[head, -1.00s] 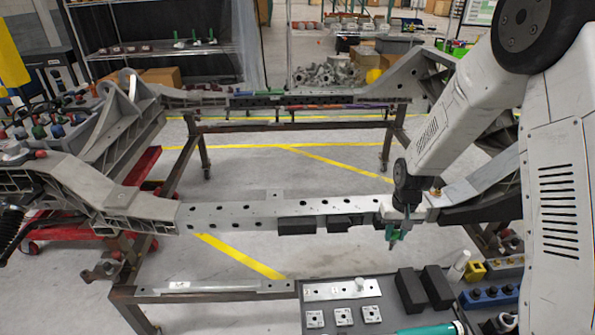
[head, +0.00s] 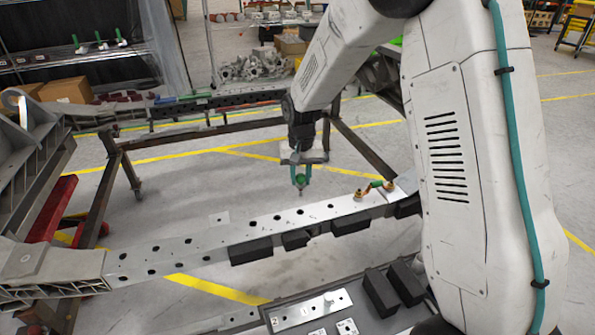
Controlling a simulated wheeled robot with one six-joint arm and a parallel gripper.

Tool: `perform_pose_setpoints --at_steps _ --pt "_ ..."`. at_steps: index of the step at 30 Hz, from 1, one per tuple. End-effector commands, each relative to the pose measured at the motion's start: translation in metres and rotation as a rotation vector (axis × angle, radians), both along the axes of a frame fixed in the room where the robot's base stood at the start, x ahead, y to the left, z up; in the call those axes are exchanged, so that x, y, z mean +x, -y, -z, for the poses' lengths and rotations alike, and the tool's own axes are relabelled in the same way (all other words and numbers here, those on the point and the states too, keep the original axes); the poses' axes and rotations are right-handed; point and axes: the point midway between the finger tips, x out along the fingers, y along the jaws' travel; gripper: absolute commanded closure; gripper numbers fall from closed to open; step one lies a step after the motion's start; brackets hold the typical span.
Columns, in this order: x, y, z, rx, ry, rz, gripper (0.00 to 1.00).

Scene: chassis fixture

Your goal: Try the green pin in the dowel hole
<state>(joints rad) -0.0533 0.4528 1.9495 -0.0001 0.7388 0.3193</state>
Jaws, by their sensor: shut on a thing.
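My gripper (head: 303,164) is shut on the green pin (head: 300,181), which hangs upright with its dark tip pointing down. The pin appears over or just behind the far edge of the light grey chassis rail (head: 213,247). I cannot tell the gap between tip and rail. The rail's top and side have several dark round holes. Which one is the dowel hole cannot be told from this view. The pin's upper end is hidden between the jaws.
Brass fittings with a green part (head: 375,188) stand on the rail to the right of the pin. Black blocks (head: 251,251) sit along the rail's near side. A bench with a metal plate (head: 312,309) and black blocks is in front. Open floor lies behind the rail.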

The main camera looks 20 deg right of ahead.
Motion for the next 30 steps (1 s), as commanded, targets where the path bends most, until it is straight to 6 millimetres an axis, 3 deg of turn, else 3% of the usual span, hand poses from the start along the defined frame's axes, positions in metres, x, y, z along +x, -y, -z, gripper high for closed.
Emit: perform_pose_setpoints --at_steps 16,30 --pt "-0.001 -0.001 0.047 0.0 -0.002 -0.003 1.0" --pt "0.0 -0.001 0.055 0.0 0.0 -0.004 1.0"
